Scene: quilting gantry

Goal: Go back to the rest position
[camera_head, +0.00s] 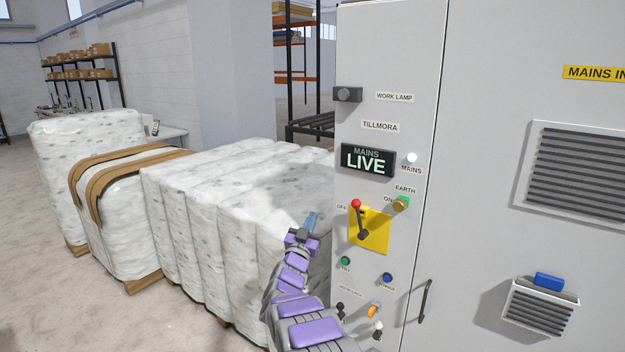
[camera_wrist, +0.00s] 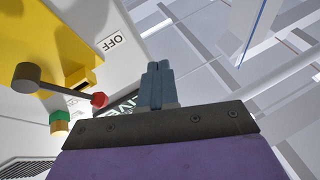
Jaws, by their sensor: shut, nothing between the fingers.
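My gripper (camera_head: 312,222) is at the end of my purple and grey arm, left of the grey cabinet's control panel (camera_head: 384,70). In the wrist view its blue-grey fingers (camera_wrist: 159,80) are shut together with nothing between them. A lever with a red knob (camera_head: 356,204) stands on a yellow plate (camera_head: 379,236), its knob up by the OFF label. The lever also shows in the wrist view (camera_wrist: 60,89), apart from the fingers. The display (camera_head: 367,161) reads MAINS LIVE, and the MAINS lamp (camera_head: 412,158) is white.
Wrapped white bales (camera_head: 205,180) stand left of and behind my arm. The cabinet also has a brass-coloured knob (camera_head: 401,204), a green button (camera_head: 345,261), a blue button (camera_head: 387,278), a black handle (camera_head: 425,301) and a vent box (camera_head: 540,308). Bare floor (camera_head: 60,290) lies at the left.

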